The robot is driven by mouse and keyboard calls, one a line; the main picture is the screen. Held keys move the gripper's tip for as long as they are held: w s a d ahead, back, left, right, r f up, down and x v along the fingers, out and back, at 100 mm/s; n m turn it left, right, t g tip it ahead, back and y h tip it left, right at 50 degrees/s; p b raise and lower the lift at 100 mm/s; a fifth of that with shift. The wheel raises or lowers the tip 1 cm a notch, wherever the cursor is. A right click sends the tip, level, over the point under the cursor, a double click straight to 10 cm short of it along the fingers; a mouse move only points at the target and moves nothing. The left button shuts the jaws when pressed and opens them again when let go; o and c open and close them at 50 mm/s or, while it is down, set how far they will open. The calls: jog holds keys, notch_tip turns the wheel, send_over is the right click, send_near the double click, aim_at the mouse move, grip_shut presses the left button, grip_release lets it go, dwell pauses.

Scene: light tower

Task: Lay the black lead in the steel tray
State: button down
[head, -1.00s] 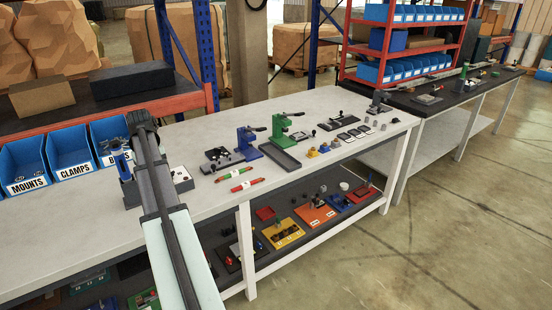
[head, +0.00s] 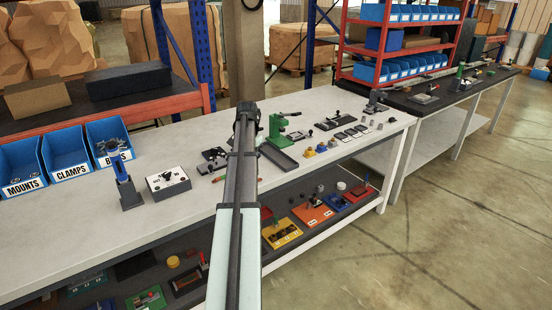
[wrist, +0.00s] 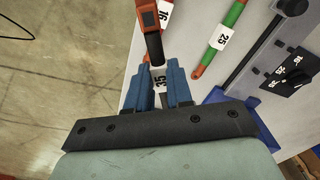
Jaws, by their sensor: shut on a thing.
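In the wrist view, the blue fingers of my gripper (wrist: 157,90) are shut on the black lead (wrist: 154,47), at its white tag marked 35. An orange-red part with a dark patch shows at the lead's far end; I cannot tell if it belongs to the lead. In the head view my arm hides the gripper and the lead. A long, shallow grey tray (head: 279,160), apparently the steel tray, lies in front of the green press on the bench. My arm crosses close to its left end.
A red lead tagged 16 (wrist: 166,14) and a green lead tagged 25 (wrist: 232,18) lie near the gripper. A black panel marked 35, 25, 16 (wrist: 290,73) is at the right.

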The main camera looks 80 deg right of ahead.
jog(key=s+d+m, duration=0.3)
jog(key=s+d, duration=0.2)
jog(key=s, duration=0.5)
jog(key=n, duration=1.5)
send_near(275, 156)
jog(key=shift+f, duration=3.15)
jog(key=shift+a+f, duration=0.1)
jog(key=shift+f, duration=0.05)
jog(key=c, duration=1)
grip_release()
